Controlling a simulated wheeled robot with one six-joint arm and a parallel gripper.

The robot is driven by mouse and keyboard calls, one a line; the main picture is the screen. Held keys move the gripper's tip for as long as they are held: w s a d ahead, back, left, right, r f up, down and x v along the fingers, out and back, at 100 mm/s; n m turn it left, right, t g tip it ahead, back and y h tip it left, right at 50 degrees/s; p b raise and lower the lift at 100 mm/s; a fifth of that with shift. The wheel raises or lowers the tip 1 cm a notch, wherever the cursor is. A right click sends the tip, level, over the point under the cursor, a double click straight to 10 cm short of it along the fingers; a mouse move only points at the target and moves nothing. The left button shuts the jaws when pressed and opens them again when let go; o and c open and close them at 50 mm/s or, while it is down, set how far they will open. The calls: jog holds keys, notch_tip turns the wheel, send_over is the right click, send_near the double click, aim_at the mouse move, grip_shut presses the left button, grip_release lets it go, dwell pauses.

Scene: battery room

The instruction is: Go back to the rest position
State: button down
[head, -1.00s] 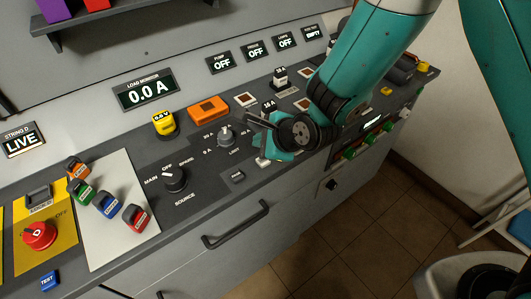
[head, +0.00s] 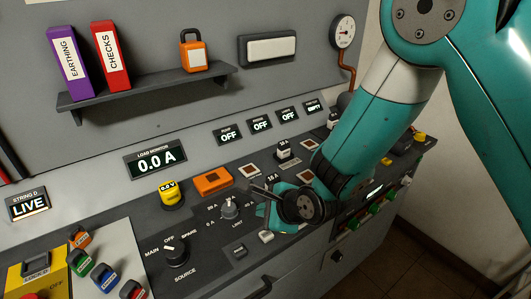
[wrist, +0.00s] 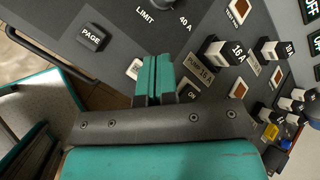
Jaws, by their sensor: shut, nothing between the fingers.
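My gripper (head: 262,200) hangs low over the grey control panel (head: 205,255), just right of the grey LIMIT knob (head: 230,205). In the wrist view its two teal fingers (wrist: 153,78) are pressed together with nothing between them. They are over the panel between the PAGE button (wrist: 92,38) and a PUSH 16 A label (wrist: 200,68). I cannot tell whether the fingertips touch the panel. My arm reaches in from the upper right and hides part of the panel's right side.
The SOURCE knob (head: 175,252) is to the left. A shelf (head: 140,95) holds binders and an orange padlock (head: 193,50). Open floor lies at lower right.

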jog(key=s+d+r+n+g, duration=0.2)
jog(key=s+d+r+n, duration=0.2)
jog(key=r+n, duration=0.3)
jog(key=s+d+r+n+g, duration=0.2)
jog(key=s+d+r+n, duration=0.1)
jog(key=s+r+n, duration=0.3)
jog(key=s+d+r+n+g+h, duration=0.2)
jog(key=s+d+r+n, duration=0.5)
jog(key=s+n, duration=0.4)
jog(key=shift+s+r+n, duration=0.2)
jog(key=shift+s+n, duration=0.1)
jog(key=shift+n, duration=0.2)
